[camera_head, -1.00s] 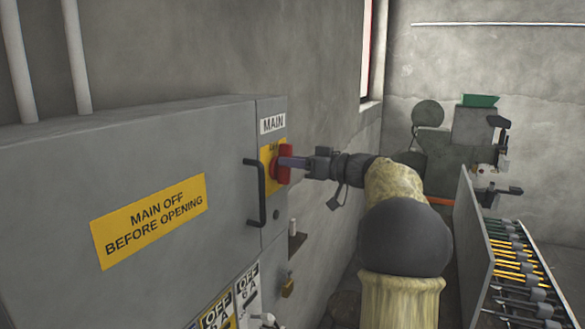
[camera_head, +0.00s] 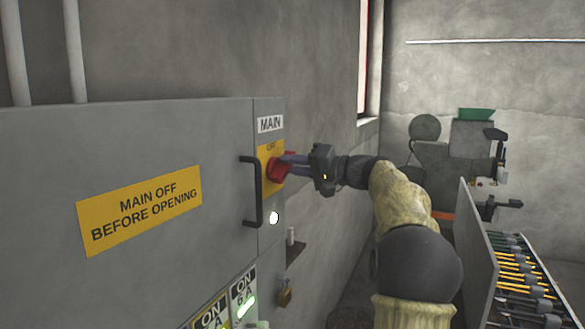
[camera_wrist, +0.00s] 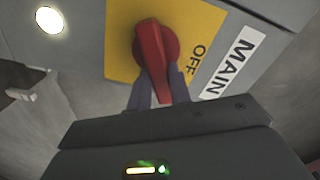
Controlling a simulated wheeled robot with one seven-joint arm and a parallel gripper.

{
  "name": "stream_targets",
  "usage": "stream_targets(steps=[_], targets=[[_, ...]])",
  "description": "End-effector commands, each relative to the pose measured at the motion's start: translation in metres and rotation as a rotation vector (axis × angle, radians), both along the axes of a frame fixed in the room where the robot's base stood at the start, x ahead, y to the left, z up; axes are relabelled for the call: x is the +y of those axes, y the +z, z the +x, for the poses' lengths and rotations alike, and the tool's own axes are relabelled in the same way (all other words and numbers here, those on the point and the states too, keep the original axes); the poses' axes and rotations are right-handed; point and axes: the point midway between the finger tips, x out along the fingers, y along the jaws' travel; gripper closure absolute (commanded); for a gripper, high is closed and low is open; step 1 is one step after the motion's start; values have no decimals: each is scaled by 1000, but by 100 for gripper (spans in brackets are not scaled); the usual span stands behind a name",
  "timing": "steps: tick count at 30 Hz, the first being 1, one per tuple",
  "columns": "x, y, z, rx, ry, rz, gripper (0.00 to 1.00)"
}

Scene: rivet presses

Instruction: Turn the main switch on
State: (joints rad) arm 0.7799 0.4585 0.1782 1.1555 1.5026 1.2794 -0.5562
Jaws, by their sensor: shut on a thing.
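The main switch is a red rotary handle (camera_head: 273,167) on a yellow plate (camera_head: 265,154) under a MAIN label (camera_head: 269,124), on the grey cabinet. It also shows in the wrist view as the red handle (camera_wrist: 152,48), with OFF printed beside it on the yellow plate. The handle lies turned, not upright, in the head view. My gripper (camera_head: 286,162) is shut on it, with one purple finger on each side of the handle. Part of the handle and plate is hidden by the fingers. A round lamp (camera_head: 274,218) below the switch glows white; it also shows in the wrist view (camera_wrist: 49,20).
A black pull handle (camera_head: 256,192) stands out from the cabinet (camera_head: 60,170) just left of the switch. Lower plates (camera_head: 243,285) read ON, with a green glow. A padlock (camera_head: 285,292) hangs below. A tool rack (camera_head: 515,275) stands right of my arm.

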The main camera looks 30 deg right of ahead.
Motion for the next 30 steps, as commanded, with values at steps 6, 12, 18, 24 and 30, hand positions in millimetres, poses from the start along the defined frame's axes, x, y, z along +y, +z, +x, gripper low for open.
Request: stream_targets(steps=[6,12,18,24,30], targets=[[-2,-3,1,122,-2,162,100],[-3,-6,2,222,-3,289,100],[-3,-9,2,289,-3,375,100],[-3,-10,2,320,-2,416,100],[-3,-10,2,327,-2,425,100]])
